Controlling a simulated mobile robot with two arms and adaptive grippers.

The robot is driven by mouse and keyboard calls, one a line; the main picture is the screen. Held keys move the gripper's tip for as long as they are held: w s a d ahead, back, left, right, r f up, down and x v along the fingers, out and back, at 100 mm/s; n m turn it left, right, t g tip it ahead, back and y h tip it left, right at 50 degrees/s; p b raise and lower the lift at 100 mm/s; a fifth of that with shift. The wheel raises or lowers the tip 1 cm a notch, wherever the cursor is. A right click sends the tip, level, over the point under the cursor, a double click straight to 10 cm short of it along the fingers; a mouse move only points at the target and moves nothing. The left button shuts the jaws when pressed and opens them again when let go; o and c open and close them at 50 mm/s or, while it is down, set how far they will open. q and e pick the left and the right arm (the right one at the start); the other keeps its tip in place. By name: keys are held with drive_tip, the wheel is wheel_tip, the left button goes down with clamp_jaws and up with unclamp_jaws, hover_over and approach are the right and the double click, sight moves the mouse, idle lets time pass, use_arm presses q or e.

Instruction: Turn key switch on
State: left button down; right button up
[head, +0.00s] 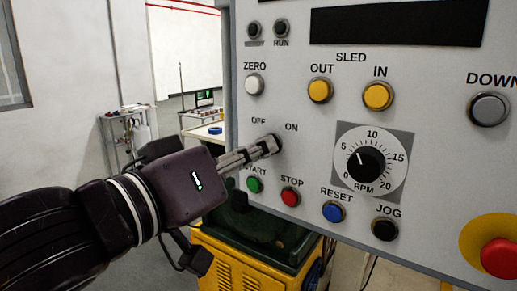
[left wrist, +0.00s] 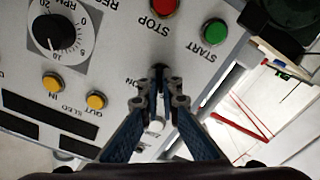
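The grey control panel (head: 300,150) fills the right of the head view. The key switch sits by the OFF and ON labels, and my left gripper's fingertips mostly hide it in the head view. My left gripper (head: 274,145) reaches in from the left, its fingertips at the panel just below those labels. In the left wrist view, the fingers (left wrist: 160,88) come close together around a small dark piece of the key switch (left wrist: 158,68). The key's exact angle cannot be made out. My right gripper is not in view.
Close by are the green START button (head: 254,184), red STOP button (head: 291,196), white ZERO button (head: 254,85) and RPM dial (head: 366,165). A red emergency knob (head: 500,257) juts out at lower right. A yellow and green machine (head: 255,250) stands below.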

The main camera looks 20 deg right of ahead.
use_arm(q)
drive_tip(key=shift+m+p, duration=0.75)
drive_tip(key=shift+m, duration=5.15)
drive_tip(key=shift+f, duration=0.1)
drive_tip(key=c, duration=2.2)
unclamp_jaws()
